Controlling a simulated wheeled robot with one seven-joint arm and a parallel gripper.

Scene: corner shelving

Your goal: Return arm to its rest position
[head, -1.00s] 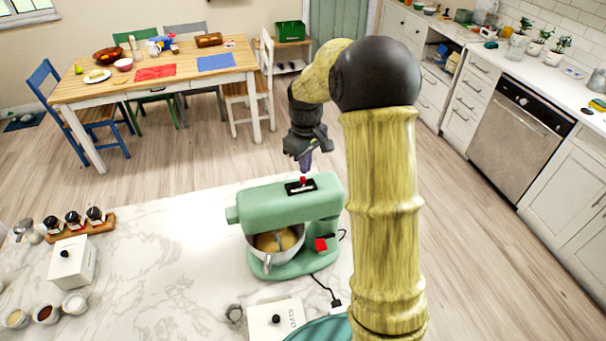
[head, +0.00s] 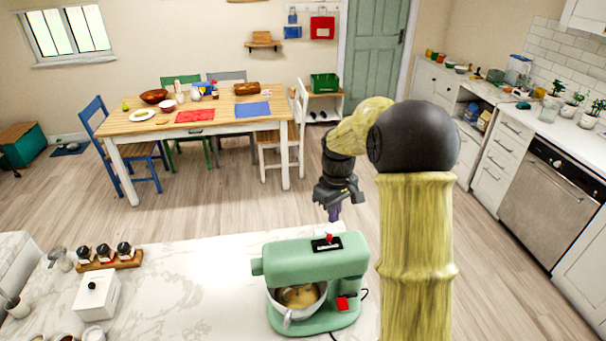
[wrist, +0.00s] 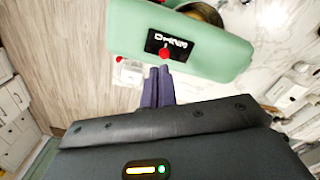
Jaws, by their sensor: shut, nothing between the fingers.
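My gripper (head: 334,213) hangs at the end of my arm, just above and behind the green stand mixer (head: 312,262) in the head view. Its fingers point down and are closed together with nothing between them. In the wrist view the purple fingers (wrist: 158,88) lie side by side, near the mixer's red knob (wrist: 165,55) in the picture. I cannot tell for sure whether they touch it. The mixer head is lowered over a metal bowl (head: 297,298) holding a pale yellow mix.
The mixer stands on a marble counter (head: 190,290) with a spice rack (head: 108,260) and a white canister (head: 97,296) at left. A dining table (head: 150,125) with chairs is beyond. A kitchen counter with a dishwasher (head: 550,205) runs along the right. Open floor lies between.

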